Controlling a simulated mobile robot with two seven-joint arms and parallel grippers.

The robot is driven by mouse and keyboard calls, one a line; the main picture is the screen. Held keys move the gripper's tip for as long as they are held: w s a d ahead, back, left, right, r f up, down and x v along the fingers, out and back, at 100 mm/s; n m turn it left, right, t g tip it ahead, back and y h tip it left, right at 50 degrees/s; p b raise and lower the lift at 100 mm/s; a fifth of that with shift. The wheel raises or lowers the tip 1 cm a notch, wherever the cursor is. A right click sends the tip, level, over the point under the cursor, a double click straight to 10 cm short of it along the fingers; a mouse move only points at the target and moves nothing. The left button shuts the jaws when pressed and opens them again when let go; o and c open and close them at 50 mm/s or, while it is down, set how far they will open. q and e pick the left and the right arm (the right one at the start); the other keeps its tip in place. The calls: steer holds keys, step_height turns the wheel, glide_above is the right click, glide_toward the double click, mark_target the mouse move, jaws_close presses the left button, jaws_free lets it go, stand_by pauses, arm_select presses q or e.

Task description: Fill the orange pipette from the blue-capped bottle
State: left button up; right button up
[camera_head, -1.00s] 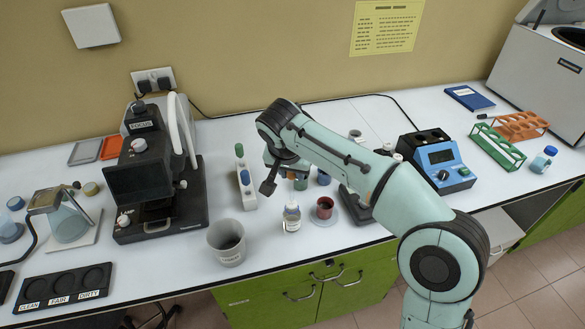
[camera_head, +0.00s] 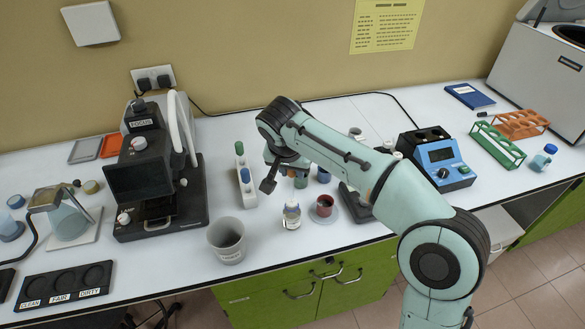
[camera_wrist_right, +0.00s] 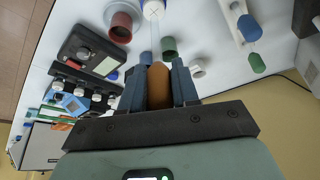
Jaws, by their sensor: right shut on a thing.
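My right gripper (camera_wrist_right: 158,88) is shut on the orange bulb of the pipette (camera_wrist_right: 159,82) in the right wrist view. The pipette's clear thin stem points away from the jaws, toward a round white top (camera_wrist_right: 153,9) at the upper edge. I cannot tell whether the tip is inside it. A bottle with a plain blue cap (camera_head: 543,158) stands far right. My left gripper is not in view.
A red-brown cup (camera_head: 324,206) stands right of the labelled bottle. A white rack (camera_head: 246,190) with blue- and green-topped items is left of the gripper. A grey beaker (camera_head: 227,241) stands near the front edge.

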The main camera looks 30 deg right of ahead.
mark_target(292, 191)
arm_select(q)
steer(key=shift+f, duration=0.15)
arm_select(e)
steer(key=shift+f, duration=0.2)
arm_select(q)
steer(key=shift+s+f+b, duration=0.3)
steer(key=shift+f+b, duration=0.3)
steer(key=shift+b, duration=0.1)
arm_select(e)
steer(key=shift+f, duration=0.85)
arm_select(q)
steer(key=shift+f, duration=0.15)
arm_select(e)
steer(key=shift+f, duration=0.2)
arm_select(q)
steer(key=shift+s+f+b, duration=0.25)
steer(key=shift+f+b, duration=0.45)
steer(key=shift+b, duration=0.05)
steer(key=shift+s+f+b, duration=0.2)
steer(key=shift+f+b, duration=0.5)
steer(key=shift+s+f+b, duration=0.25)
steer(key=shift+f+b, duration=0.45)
steer(key=shift+b, duration=0.05)
arm_select(e)
steer(key=shift+f, duration=2.75)
steer(key=shift+s+f, duration=0.1)
steer(key=shift+f, duration=0.1)
steer(key=shift+o, duration=0.6)
steer(key=shift+f, duration=0.1)
jaws_close()
